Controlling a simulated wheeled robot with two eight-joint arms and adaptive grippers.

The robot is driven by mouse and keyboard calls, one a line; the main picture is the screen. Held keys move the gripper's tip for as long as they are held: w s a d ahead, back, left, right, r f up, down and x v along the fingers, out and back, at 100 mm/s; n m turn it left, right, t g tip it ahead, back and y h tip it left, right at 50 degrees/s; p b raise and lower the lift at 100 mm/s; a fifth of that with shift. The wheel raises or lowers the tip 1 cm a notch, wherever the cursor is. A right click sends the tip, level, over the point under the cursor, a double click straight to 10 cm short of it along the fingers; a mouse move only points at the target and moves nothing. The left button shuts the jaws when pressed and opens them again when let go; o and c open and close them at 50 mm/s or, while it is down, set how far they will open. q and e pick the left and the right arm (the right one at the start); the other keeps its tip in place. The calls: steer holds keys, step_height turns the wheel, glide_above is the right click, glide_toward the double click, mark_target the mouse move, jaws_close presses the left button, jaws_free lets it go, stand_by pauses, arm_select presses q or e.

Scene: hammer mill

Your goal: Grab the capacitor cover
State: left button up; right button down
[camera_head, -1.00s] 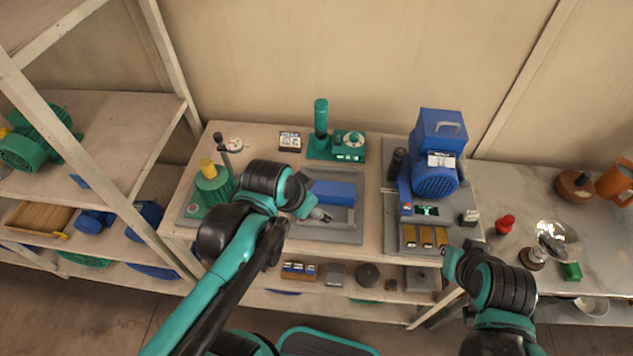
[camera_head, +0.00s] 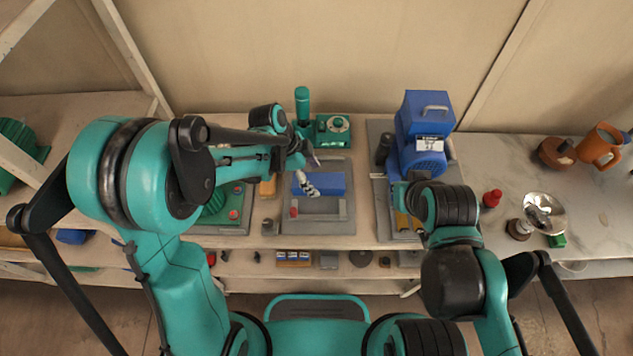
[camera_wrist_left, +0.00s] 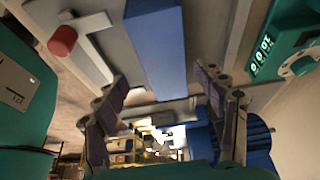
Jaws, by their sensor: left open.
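A long blue block, which I take to be the capacitor cover (camera_head: 330,184), lies on a grey fixture plate (camera_head: 338,228) on the workbench. It also shows between the fingers in the left wrist view (camera_wrist_left: 157,48). My left gripper (camera_head: 311,172) is open over the left end of the cover.
The blue motor machine (camera_head: 421,140) stands right of the plate. A green instrument (camera_head: 333,129) with a tall cylinder stands behind it. A small red knob (camera_head: 294,212) sits on the fixture. Shelves with parts lie below, and a metal bowl (camera_head: 545,212) stands at right.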

mark_target(316, 180)
arm_select(q)
steer(key=x, duration=0.1)
steer(key=b+x, duration=0.1)
steer(key=x, duration=0.2)
steer(key=shift+w+a+f, duration=0.15)
steer(key=shift+w+a, duration=0.05)
steer(key=shift+w, duration=0.15)
steer(key=shift+d+f, duration=0.15)
steer(key=shift+f, duration=0.15)
steer(key=c, duration=1.4)
steer(key=shift+o, duration=0.2)
steer(key=shift+r, duration=0.15)
